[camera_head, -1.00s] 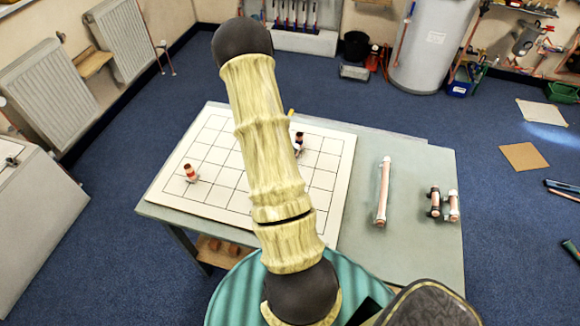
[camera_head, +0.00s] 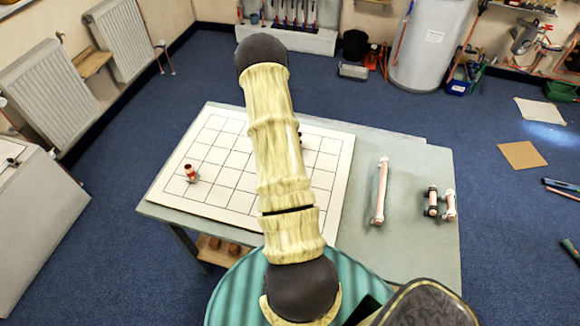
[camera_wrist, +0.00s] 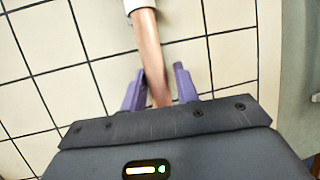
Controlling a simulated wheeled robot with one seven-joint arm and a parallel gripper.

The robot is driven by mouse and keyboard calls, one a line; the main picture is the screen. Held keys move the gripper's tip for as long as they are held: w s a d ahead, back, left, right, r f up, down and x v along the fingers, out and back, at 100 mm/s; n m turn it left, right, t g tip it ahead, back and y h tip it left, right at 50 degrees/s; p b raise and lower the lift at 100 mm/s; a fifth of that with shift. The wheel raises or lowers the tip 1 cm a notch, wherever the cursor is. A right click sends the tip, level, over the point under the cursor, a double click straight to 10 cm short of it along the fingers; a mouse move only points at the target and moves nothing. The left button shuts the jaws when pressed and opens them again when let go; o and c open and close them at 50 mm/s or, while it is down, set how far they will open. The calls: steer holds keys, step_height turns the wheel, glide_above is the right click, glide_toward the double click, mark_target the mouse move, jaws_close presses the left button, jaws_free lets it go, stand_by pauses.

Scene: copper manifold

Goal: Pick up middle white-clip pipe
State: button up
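In the wrist view, a copper pipe (camera_wrist: 150,52) with a white clip (camera_wrist: 138,5) at its far end lies over the white gridded board (camera_wrist: 60,50). My gripper (camera_wrist: 159,85) has its two purple fingers on either side of this pipe. A strip of board shows between the pipe and the right finger, so the fingers look open around it. The pipe's near end is hidden by the gripper body. In the head view my arm covers the middle of the board (camera_head: 222,140), hiding the gripper and this pipe.
Another long copper pipe with white ends (camera_head: 380,190) lies on the table (camera_head: 410,240), right of the board. Two short pipes, one with black clips (camera_head: 432,201) and one with white (camera_head: 450,205), lie further right. A small red-and-white piece (camera_head: 191,173) stands on the board's left.

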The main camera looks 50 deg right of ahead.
steer(key=shift+w, duration=0.1)
jaws_close()
step_height(320, 180, up, 10)
steer(key=shift+p, duration=0.75)
